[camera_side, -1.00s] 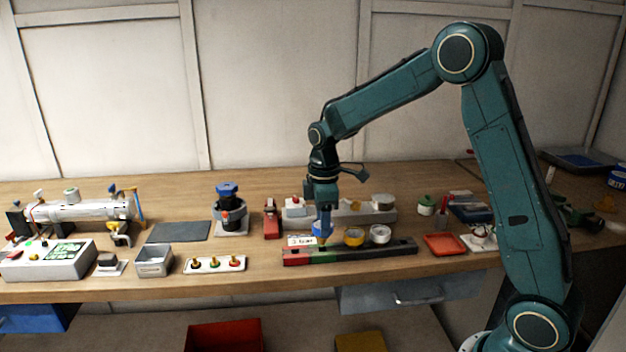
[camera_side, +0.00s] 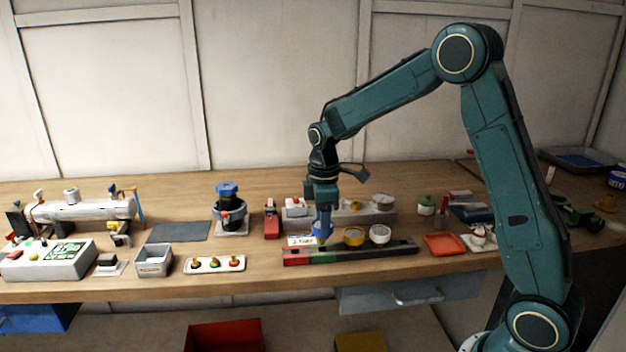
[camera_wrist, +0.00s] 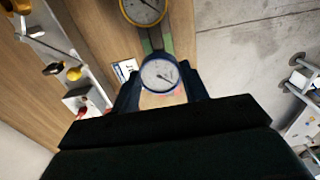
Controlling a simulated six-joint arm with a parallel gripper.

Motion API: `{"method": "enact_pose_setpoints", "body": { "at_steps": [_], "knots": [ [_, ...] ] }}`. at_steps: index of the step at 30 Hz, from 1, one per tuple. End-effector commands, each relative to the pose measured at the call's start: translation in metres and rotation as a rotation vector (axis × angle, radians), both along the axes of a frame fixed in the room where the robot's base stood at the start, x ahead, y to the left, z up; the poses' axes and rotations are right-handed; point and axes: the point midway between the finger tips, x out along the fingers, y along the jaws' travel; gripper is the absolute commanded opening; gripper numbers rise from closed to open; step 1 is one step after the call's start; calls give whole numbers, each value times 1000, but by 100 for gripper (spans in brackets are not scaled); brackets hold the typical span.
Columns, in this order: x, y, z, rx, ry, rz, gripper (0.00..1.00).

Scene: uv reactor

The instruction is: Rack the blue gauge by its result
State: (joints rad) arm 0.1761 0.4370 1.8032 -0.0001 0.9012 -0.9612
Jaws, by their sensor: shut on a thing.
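The blue gauge (camera_wrist: 160,75), with a blue rim and white dial, sits between my gripper's two fingers (camera_wrist: 160,92) in the wrist view. In the side view my gripper (camera_side: 323,232) points straight down and is shut on the blue gauge (camera_side: 319,229). The gauge is just above or at the left part of a long rack (camera_side: 347,252), which has red, green and dark sections. I cannot tell whether the gauge touches the rack. A small white label card (camera_side: 301,241) stands beside it.
A grey stand (camera_side: 384,213) lies behind the rack, and a red block (camera_side: 271,222) stands to its left. An orange tray (camera_side: 444,245) is at the right. The bench's front edge is close.

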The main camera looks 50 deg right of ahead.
Motion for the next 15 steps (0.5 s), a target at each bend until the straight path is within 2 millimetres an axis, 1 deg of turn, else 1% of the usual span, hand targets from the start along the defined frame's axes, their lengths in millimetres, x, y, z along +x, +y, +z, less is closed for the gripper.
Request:
{"method": "enact_pose_setpoints", "body": {
  "at_steps": [15],
  "knots": [
    [0, 0, -9, 0, 0, 0, 24]
  ]
}}
